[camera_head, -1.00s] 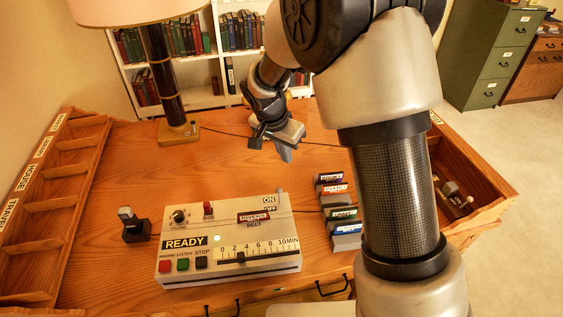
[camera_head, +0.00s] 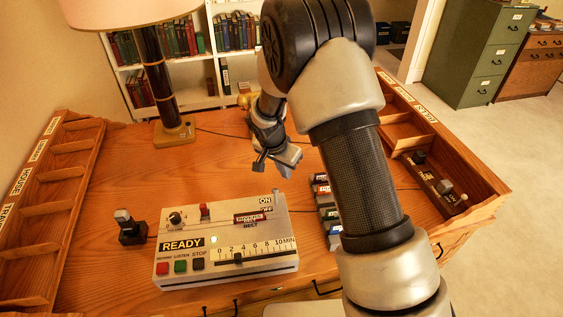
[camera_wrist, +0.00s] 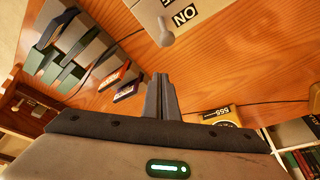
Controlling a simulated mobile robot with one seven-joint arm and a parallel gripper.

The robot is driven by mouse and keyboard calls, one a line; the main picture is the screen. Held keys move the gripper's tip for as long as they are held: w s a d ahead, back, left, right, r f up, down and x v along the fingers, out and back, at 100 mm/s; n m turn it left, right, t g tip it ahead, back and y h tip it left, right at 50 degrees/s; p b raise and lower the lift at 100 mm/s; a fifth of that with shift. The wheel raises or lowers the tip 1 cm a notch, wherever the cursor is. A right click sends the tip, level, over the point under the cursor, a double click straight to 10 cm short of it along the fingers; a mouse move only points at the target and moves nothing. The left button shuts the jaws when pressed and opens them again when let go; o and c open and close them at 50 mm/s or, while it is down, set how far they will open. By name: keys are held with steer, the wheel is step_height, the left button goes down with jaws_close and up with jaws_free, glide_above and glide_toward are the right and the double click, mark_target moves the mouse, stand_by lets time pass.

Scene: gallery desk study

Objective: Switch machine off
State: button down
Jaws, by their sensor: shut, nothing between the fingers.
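The machine (camera_head: 225,271) is a white box on the desk with a READY label, a lit round lamp, coloured buttons and a slider scale. A small grey lever (camera_head: 276,197) stands at its back right corner, beside the ON label and just behind OFF. In the wrist view the lever's rounded knob (camera_wrist: 164,37) shows next to the ON label on the machine's corner (camera_wrist: 203,8). My gripper (camera_head: 291,171) is shut and empty above the desk, behind and slightly right of the lever, apart from it. Its closed fingertips show in the wrist view (camera_wrist: 161,80).
Several labelled cartridges (camera_head: 325,203) stand right of the machine, partly hidden by my arm. A small black device (camera_head: 129,232) stands left. A lamp (camera_head: 172,131) is at the back left. Wooden racks (camera_head: 62,184) edge the desk. The desk behind the machine is mostly clear.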

mark_target(276, 196)
steer(key=shift+s+a+f+p, duration=0.2)
steer(key=shift+s+a+f, duration=0.1)
steer(key=shift+s+a, duration=0.15)
steer(key=shift+s+a+f+p, duration=0.15)
steer(key=shift+s+a+f, duration=0.15)
steer(key=shift+s, duration=0.25)
steer(key=shift+s+a, duration=0.3)
steer(key=shift+s, duration=0.15)
